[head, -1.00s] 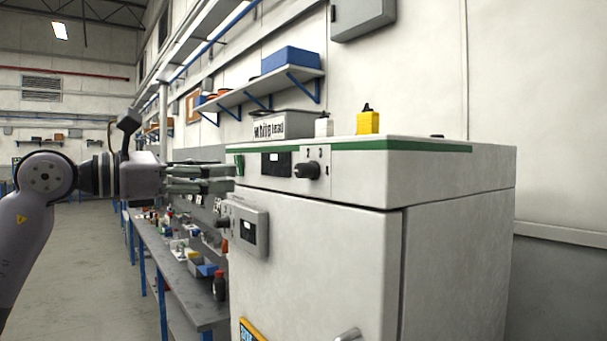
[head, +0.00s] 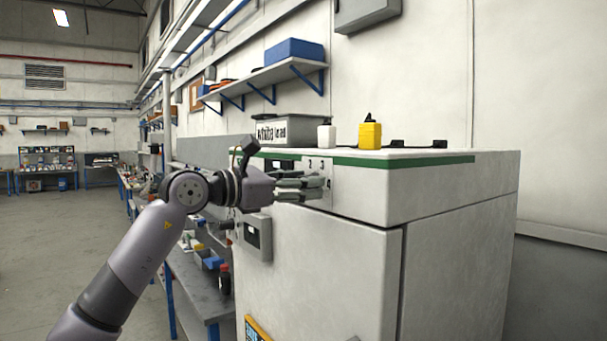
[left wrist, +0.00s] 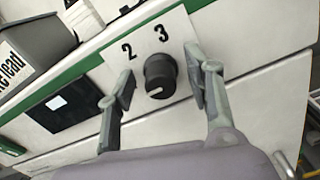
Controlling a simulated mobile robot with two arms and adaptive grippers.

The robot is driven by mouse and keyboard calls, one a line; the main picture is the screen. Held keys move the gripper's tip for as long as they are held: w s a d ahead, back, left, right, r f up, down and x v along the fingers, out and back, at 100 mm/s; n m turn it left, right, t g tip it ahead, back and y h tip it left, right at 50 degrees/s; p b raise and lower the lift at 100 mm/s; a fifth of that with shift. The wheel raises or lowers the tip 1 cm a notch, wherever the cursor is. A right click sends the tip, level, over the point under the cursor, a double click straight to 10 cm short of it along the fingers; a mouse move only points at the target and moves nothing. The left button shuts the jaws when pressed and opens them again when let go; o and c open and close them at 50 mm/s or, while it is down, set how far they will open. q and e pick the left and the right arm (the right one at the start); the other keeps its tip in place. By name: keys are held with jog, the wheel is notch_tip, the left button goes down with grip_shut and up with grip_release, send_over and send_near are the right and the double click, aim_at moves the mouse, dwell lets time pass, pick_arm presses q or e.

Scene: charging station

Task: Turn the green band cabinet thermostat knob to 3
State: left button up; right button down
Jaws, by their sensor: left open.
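The green band cabinet (head: 310,240) is a white cabinet with a green stripe along its top edge. Its thermostat knob (left wrist: 160,76) is black and round, on a pale plate in the left wrist view. The numbers 2 and 3 are printed above the knob. A pale mark on the knob points down in that view, away from both numbers. My left gripper (left wrist: 160,92) is open, with one finger on each side of the knob and gaps visible. In the head view my left gripper (head: 318,188) hides the knob. My right gripper is not in view.
A dark display (left wrist: 62,104) sits left of the knob. A grey bin (head: 283,130), a white bottle (head: 326,138) and a yellow container (head: 370,135) stand on top. A lower control box (head: 254,237) projects from the cabinet front. A workbench (head: 200,285) stands at left.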

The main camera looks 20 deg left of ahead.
pick_arm(q)
jog(key=shift+w+d, duration=0.15)
jog(key=shift+w, duration=0.05)
jog(key=shift+c, duration=0.4)
grip_shut()
